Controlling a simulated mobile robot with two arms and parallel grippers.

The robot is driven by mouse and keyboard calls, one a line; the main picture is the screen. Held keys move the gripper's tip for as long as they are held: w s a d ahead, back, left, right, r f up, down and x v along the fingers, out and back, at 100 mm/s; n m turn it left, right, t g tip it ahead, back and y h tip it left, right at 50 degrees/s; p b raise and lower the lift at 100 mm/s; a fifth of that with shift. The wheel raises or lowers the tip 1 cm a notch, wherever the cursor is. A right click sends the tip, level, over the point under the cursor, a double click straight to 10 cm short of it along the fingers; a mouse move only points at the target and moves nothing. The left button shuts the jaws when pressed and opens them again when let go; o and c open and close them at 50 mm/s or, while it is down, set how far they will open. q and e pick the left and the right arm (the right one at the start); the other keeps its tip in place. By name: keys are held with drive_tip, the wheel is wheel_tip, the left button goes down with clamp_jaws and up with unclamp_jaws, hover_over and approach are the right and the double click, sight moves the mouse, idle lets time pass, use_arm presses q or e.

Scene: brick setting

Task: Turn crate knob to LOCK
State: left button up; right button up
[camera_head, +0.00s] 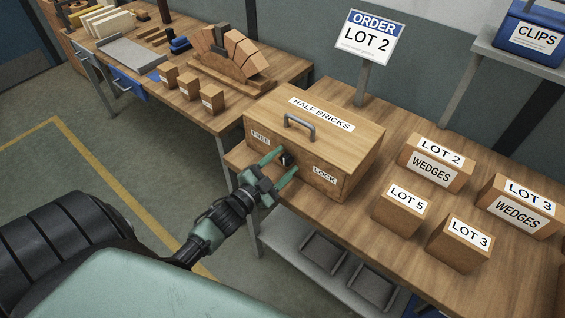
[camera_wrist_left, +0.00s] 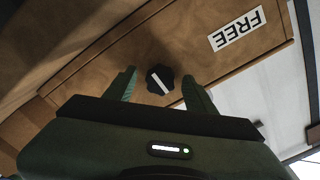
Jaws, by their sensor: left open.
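The wooden crate (camera_head: 345,150), labelled HALF BRICKS with a grey handle on its lid, stands on the right bench. Its front face carries a FREE label (camera_head: 260,138) on the left and a LOCK label (camera_head: 324,176) on the right. A small black knob (camera_head: 286,159) with a white line sits between them. My left gripper (camera_head: 277,163) is open at the front face, with a finger on either side of the knob. In the left wrist view the knob (camera_wrist_left: 159,79) lies between the open fingertips, with gaps on both sides. My right gripper is not in view.
Boxes labelled LOT 2 WEDGES (camera_head: 434,165), LOT 5 (camera_head: 402,206), LOT 3 (camera_head: 460,243) and LOT 3 WEDGES (camera_head: 518,207) stand right of the crate. An ORDER LOT 2 sign (camera_head: 368,38) rises behind it. Dark trays (camera_head: 323,251) sit on the shelf below.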

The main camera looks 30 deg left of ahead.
use_arm(q)
drive_tip(key=shift+s+a+f, duration=0.1)
drive_tip(key=shift+s, duration=0.45)
drive_tip(key=s+b, duration=0.1)
drive_tip(key=s, duration=0.5)
drive_tip(key=shift+s+a+b, duration=0.25)
drive_tip(key=shift+s+b, duration=0.1)
drive_tip(key=shift+b, duration=0.05)
drive_tip(key=s+d+f+n+g+y, duration=0.1)
drive_tip(key=s+f+n+g, duration=0.4)
drive_tip(key=f, duration=1.1)
drive_tip(key=s+d+f+g+y, duration=0.1)
drive_tip(key=s+f+g, duration=0.35)
drive_tip(key=f, duration=1.05)
drive_tip(key=s+d+f+g, duration=0.2)
drive_tip(key=s+f, duration=0.3)
drive_tip(key=s, duration=0.3)
drive_tip(key=s+d+f+n+g, duration=0.1)
drive_tip(key=s+d+f+g, duration=0.2)
drive_tip(key=s+f, duration=0.3)
drive_tip(key=s+d+f+n+g, duration=0.1)
drive_tip(key=s+f, duration=0.5)
drive_tip(key=s, duration=0.6)
drive_tip(key=shift+s+d+g, duration=0.25)
drive_tip(key=shift+d+g, duration=0.5)
